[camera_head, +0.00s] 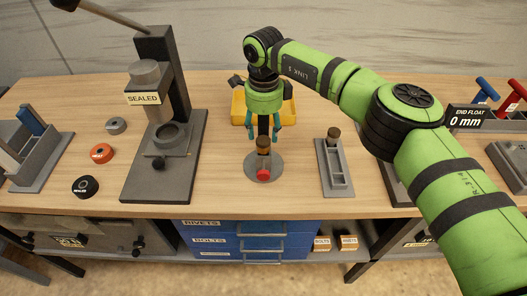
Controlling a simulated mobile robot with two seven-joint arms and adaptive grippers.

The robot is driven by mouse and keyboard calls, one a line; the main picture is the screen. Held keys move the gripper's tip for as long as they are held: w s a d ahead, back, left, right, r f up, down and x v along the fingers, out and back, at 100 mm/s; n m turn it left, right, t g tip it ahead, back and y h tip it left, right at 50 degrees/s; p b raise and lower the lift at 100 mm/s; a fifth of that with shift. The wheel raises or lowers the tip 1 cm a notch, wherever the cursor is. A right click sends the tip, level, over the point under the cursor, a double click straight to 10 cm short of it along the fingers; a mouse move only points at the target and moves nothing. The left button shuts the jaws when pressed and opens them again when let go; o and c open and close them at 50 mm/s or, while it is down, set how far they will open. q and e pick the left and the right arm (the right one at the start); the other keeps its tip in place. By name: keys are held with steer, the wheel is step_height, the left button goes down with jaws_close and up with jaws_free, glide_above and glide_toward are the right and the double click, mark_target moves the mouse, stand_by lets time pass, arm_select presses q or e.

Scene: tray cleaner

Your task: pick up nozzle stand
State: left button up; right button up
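What looks like the nozzle stand is a round grey base (251,173) on the wooden bench, with a short upright piece in brown, dark and red on it. My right gripper (264,136) is directly above this stand, pointing down. Its two teal fingers are spread, one on each side of the dark upright part, with gaps visible. The gripper body hides the top of the upright part. I cannot tell how far the fingertips are above the base. My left gripper is out of view.
A yellow bin (239,108) stands behind the gripper. A dark press (160,188) labelled SEALED stands left; a grey slotted holder (335,180) stands right. Black (85,186), orange (102,153) and grey (116,125) round pieces lie at left. Bench is clear around the base.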

jaws_close()
steer(key=shift+r, duration=0.1)
steer(key=shift+w+r, duration=0.1)
steer(key=shift+r, duration=0.05)
